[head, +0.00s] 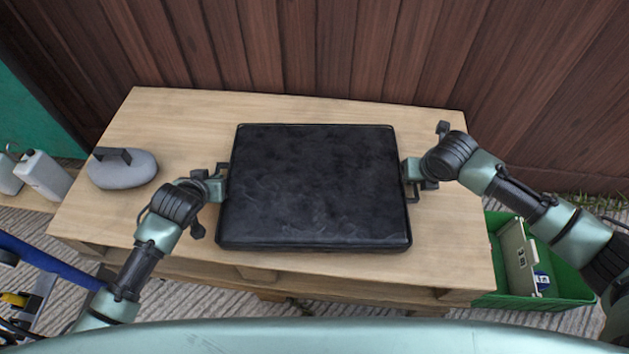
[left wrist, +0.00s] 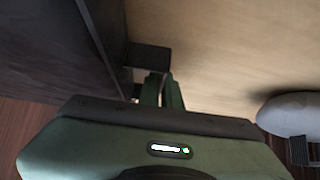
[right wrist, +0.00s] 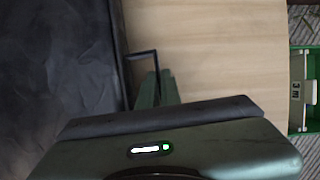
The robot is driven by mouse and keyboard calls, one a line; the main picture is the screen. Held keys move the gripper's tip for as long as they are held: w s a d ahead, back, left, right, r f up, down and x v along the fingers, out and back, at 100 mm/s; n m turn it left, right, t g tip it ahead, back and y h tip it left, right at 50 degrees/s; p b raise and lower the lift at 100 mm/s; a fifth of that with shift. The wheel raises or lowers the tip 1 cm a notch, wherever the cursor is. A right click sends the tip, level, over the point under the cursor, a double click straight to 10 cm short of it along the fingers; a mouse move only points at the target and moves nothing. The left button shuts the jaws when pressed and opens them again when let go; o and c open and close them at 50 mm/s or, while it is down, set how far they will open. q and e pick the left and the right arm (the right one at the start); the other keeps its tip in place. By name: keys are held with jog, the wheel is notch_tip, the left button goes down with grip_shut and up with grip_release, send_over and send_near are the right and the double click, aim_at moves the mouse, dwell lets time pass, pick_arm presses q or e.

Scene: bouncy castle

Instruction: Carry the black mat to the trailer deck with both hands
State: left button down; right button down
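The black mat (head: 315,190) is a thick, flat rectangle with a dark handle on each short side. It lies level over the middle of the wooden table (head: 440,265), and it shows at the left of the right wrist view (right wrist: 60,60). My left gripper (head: 220,182) is at the left handle (left wrist: 148,57), its fingers close together around the bar. My right gripper (head: 412,172) is at the right handle (right wrist: 140,54), its fingers also closed around the bar. The mat's underside is hidden. I cannot make out a trailer deck.
A grey weight (head: 122,168) with a dark handle sits on the table's left end. White jugs (head: 42,176) stand farther left, above a blue frame (head: 45,260). A green crate (head: 560,285) is right of the table. A wooden wall (head: 300,45) closes off the back.

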dwell(0.3)
